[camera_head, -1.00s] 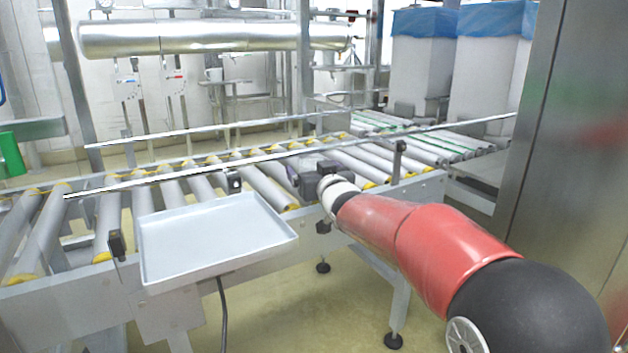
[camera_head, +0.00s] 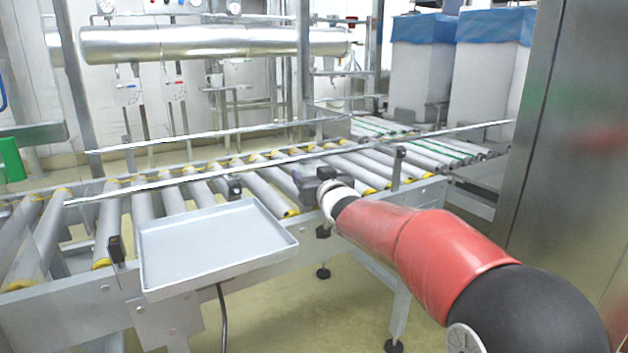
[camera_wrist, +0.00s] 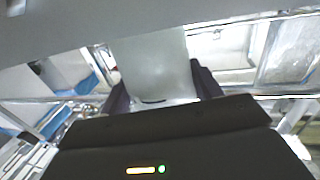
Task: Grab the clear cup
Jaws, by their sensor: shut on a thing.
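The clear cup (camera_wrist: 155,62) shows in the wrist view as a pale, see-through shape between the two dark fingers of my gripper (camera_wrist: 160,90). My gripper is shut on it. The cup's upper part is cut off by a grey surface across the top of that view. In the head view my gripper (camera_head: 306,182) is over the near side of the roller conveyor (camera_head: 268,193). The cup cannot be made out there; my gripper and wrist seem to hide it.
An empty grey tray (camera_head: 215,245) is fixed at the conveyor's near side, left of my gripper. Thin guide rails (camera_head: 200,183) run along the rollers. Tall white bins with blue liners (camera_head: 422,70) stand at the back right. A steel panel (camera_head: 570,150) rises at the right.

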